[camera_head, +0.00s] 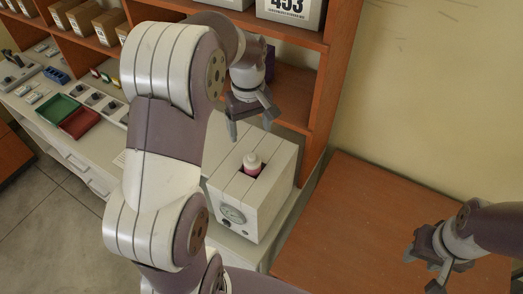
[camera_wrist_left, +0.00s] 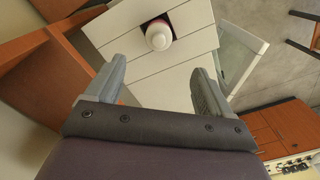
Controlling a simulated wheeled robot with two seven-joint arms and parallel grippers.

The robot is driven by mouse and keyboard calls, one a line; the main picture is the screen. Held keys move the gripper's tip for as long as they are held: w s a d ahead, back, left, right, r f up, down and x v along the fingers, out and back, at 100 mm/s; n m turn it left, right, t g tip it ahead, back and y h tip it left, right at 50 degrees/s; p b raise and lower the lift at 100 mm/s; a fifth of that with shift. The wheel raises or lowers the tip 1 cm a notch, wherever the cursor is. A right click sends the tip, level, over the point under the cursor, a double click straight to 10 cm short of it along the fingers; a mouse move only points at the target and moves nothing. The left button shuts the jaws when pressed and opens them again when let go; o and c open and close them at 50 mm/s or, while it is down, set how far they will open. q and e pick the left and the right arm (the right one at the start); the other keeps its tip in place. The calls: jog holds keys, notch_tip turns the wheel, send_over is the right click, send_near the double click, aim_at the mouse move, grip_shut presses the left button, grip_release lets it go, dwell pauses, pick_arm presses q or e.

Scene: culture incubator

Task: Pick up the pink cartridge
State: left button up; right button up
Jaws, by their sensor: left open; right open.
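The pink cartridge (camera_head: 252,164) has a white rounded cap and a pink body. It sits upright in a dark square opening in the top of the white incubator box (camera_head: 227,192). In the left wrist view the cartridge (camera_wrist_left: 159,36) shows mostly its white cap, beyond the fingertips. My left gripper (camera_head: 252,129) is open and empty, above and behind the cartridge, pointing down. Its fingers frame the white box top in the left wrist view (camera_wrist_left: 160,82). My right gripper (camera_head: 421,272) is open and empty at the lower right, over the brown table. The cartridge's lower part is hidden in the opening.
An orange-brown shelf (camera_head: 317,100) stands close behind my left gripper. A green tray (camera_head: 59,109) and a red tray (camera_head: 81,122) lie on the white counter at left. The brown table (camera_head: 345,215) at right is bare.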

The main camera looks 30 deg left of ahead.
pick_arm(q)
jog(key=b, duration=0.4)
send_over(252, 156)
jog(key=f, duration=0.6)
jog(key=shift+s+d, duration=0.1)
jog(key=shift+s, duration=0.2)
jog(key=shift+s+f+b, duration=0.2)
jog(key=shift+f+b, duration=0.05)
jog(key=shift+b, duration=0.1)
jog(key=shift+f, duration=0.35)
jog(key=shift+w+f+b, duration=0.3)
jog(key=shift+f+b, duration=0.15)
jog(key=shift+f, duration=0.4)
jog(key=f+p, duration=0.2)
jog(key=f, duration=0.1)
jog(key=shift+w+a, duration=0.2)
jog(key=shift+w, duration=0.2)
jog(key=shift+s, duration=0.15)
jog(key=shift+s+d, duration=0.1)
jog(key=c, duration=1.5)
